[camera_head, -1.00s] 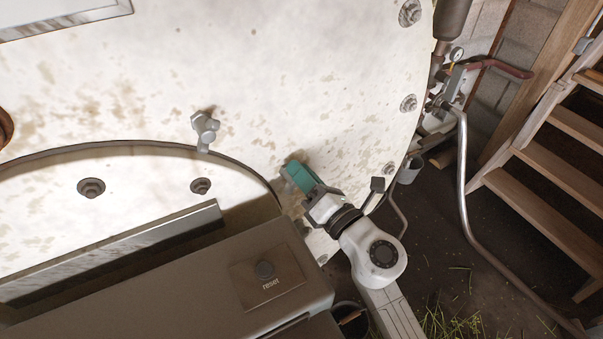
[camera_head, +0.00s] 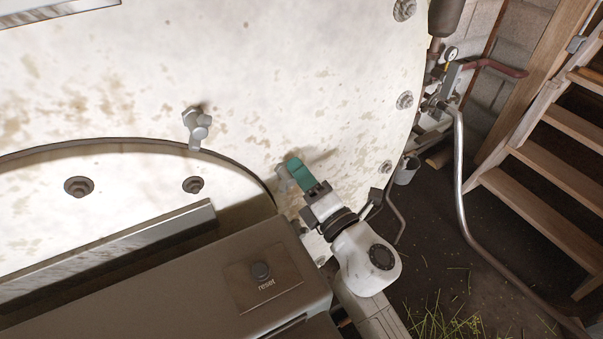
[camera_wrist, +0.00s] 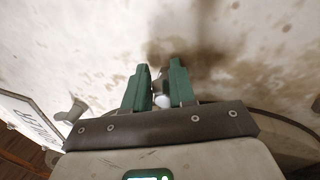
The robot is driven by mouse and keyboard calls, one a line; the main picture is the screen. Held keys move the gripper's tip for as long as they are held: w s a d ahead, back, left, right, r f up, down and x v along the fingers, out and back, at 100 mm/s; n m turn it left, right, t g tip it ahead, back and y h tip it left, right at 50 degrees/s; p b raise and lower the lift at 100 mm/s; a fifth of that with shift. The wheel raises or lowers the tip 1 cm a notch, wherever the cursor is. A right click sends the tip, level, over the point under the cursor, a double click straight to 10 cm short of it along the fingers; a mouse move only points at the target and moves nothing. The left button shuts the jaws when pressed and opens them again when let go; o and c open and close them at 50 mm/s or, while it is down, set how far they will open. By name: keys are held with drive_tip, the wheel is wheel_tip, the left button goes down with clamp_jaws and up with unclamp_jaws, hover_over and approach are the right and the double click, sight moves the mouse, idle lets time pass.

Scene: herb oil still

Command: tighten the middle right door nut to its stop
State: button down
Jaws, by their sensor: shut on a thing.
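The middle right door nut (camera_head: 283,180) is a grey winged nut at the right edge of the round door (camera_head: 120,190), on the pale, stained still wall. My gripper (camera_head: 294,171), with green fingers, reaches it from the lower right and is shut on it. In the wrist view the nut (camera_wrist: 162,99) shows as a small pale piece between the two fingers of my gripper (camera_wrist: 161,77); most of it is hidden. Another grey winged nut (camera_head: 197,126) stands above the door's rim to the left, apart from my gripper.
Several bolt heads (camera_head: 404,100) line the still's right edge. A gauge (camera_head: 451,54), pipes (camera_head: 461,180) and wooden stairs (camera_head: 545,205) stand to the right. A sign (camera_wrist: 28,119) is at the left in the wrist view. Dark floor with some straw lies lower right.

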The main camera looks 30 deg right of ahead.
drive_tip(key=shift+a+f, duration=0.15)
drive_tip(key=shift+f, duration=0.35)
drive_tip(key=c, duration=1.1)
unclamp_jaws()
drive_tip(key=shift+c, duration=0.2)
drive_tip(key=shift+o, duration=0.6)
drive_tip(key=shift+r, duration=0.25)
drive_tip(key=a+b+v, duration=0.1)
drive_tip(key=b+v, duration=0.3)
drive_tip(key=v, duration=0.6)
drive_tip(key=shift+s+d, duration=0.4)
drive_tip(key=shift+d, duration=0.1)
drive_tip(key=shift+f, duration=0.1)
